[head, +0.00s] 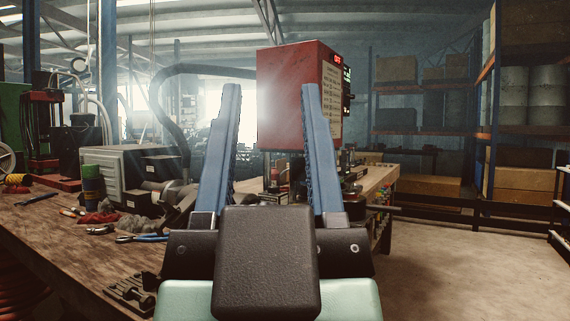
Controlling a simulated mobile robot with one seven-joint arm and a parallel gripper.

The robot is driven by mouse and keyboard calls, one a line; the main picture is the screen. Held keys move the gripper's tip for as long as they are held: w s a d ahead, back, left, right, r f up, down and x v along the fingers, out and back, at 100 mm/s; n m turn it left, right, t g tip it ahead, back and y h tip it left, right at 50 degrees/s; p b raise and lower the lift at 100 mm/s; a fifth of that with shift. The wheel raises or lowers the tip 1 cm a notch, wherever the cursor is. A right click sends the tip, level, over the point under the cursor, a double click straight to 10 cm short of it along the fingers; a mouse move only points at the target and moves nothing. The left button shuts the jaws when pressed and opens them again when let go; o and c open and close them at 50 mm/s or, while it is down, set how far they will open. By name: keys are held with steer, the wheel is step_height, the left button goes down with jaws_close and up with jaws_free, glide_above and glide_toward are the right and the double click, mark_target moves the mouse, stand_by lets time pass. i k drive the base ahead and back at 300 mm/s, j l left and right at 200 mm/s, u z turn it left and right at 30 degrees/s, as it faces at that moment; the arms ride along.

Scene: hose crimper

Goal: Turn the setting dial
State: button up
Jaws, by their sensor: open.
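A red box-shaped control unit (285,75) stands straight ahead above the workbench, probably part of the hose crimper. Its narrower right face carries a small red display (337,59), a pale label panel and small dark controls (348,98) along the edge. These are seen at a steep angle and are too small to tell which is the setting dial. My gripper (270,92) points forward, its two blue fingers wide apart with nothing between them. The fingers overlap the red unit in the picture but appear nearer to me. The lower part of the machine is partly hidden behind my gripper.
The wooden workbench (60,235) runs along the left, with pliers (140,238), rags, a grey boxy machine (128,175) and a thick dark curved hose (165,90). Shelving with boxes stands at the back right. The floor (460,265) at the right is clear.

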mark_target(273, 189)
steer(key=i+l+u, duration=0.1)
steer(key=i+l, duration=0.4)
steer(key=i+l+u, duration=0.1)
steer(key=i+l, duration=0.5)
steer(key=i+l+u, duration=0.15)
steer(key=i+l, duration=0.45)
steer(key=i+l+u, duration=0.1)
steer(key=i+l, duration=0.45)
steer(key=l, duration=0.1)
